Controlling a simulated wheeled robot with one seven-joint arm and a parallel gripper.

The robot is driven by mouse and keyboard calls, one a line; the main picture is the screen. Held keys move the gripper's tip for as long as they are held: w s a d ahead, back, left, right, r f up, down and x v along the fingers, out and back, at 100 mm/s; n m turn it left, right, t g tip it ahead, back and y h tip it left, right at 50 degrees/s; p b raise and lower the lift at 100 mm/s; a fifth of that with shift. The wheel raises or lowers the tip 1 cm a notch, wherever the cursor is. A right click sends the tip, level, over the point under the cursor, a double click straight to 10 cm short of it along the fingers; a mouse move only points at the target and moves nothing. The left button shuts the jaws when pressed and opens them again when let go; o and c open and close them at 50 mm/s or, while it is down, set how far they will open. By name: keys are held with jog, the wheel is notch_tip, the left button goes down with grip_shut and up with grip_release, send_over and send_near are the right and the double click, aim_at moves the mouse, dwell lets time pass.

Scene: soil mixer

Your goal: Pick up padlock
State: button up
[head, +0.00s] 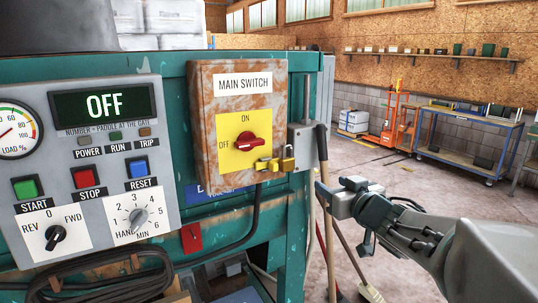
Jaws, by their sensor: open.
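A grey control panel (100,215) with an OFF display fills the left. A broom (350,250) leans below my gripper. Open floor lies right, before a blue workbench (465,157).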

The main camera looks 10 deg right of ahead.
jog(key=a+r+n+y, duration=0.2)
jog(key=y, duration=0.1)
jog(key=p, duration=0.2)
send_near(289, 161)
jog(key=w, duration=0.3)
jog(key=shift+g+y, duration=0.3)
jog(key=shift+a+p+x, duration=0.15)
jog(key=shift+p+x, duration=0.3)
jog(key=shift+x, duration=1.05)
jog(key=shift+a+p+x, duration=0.15)
jog(key=shift+p+x, duration=0.25)
jog(key=shift+x, duration=1.05)
jog(key=shift+s, duration=0.15)
jog(key=c, duration=0.8)
